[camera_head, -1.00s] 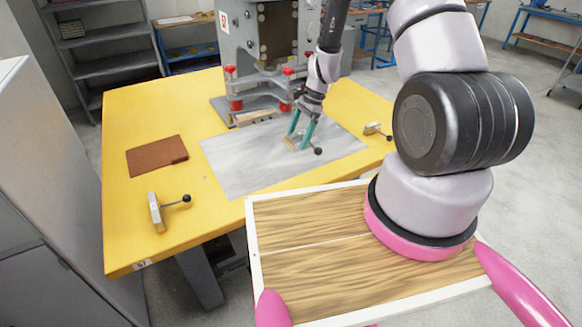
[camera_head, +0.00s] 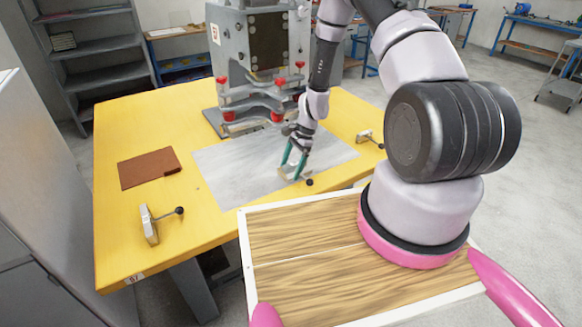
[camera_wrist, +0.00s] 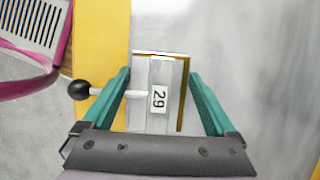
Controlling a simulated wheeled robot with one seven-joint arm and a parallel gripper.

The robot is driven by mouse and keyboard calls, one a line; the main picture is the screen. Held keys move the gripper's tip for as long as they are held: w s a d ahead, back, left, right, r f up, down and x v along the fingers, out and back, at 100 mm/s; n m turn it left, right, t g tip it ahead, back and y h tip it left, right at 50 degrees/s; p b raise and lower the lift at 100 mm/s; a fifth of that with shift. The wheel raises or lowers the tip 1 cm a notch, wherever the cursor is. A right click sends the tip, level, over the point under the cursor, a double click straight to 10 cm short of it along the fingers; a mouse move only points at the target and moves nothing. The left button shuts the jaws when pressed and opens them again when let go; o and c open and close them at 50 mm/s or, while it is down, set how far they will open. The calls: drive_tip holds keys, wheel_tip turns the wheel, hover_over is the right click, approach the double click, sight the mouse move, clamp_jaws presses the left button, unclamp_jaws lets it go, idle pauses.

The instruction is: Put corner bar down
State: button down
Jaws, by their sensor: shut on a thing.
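My gripper (camera_head: 292,170) is shut on the corner bar (camera_head: 289,178), its teal fingers on either side of it. In the wrist view the corner bar (camera_wrist: 153,105) is a pale metal block with a "29" label, a brownish strip along its right side and a black knob on a rod to the left. The gripper (camera_wrist: 159,76) shows around it there. The bar is over the front part of the grey sheet (camera_head: 230,180) on the yellow table. I cannot tell whether it touches the sheet. The fingers partly hide it in the head view.
A grey press (camera_head: 260,60) with red knobs stands behind the sheet. Similar knobbed bars lie on the table at front left (camera_head: 149,226) and right (camera_head: 364,136). A brown pad (camera_head: 148,168) lies at left. My wooden-topped base is close to the table's front edge.

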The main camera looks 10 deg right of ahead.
unclamp_jaws()
drive_tip(key=shift+f, duration=0.1)
drive_tip(key=s+d+r+n+t+h, duration=0.1)
drive_tip(key=s+d+r+n+t, duration=0.15)
drive_tip(key=r, duration=1.75)
drive_tip(key=s+d+r+n+t, duration=0.1)
drive_tip(key=d+r+n, duration=0.15)
drive_tip(key=r, duration=1.75)
drive_tip(key=s+r+n+t+h, duration=0.1)
drive_tip(key=s+r+n+t, duration=0.4)
drive_tip(key=s+r, duration=0.9)
drive_tip(key=s, duration=0.5)
drive_tip(key=shift+d+r, duration=0.4)
drive_tip(key=shift+w, duration=0.15)
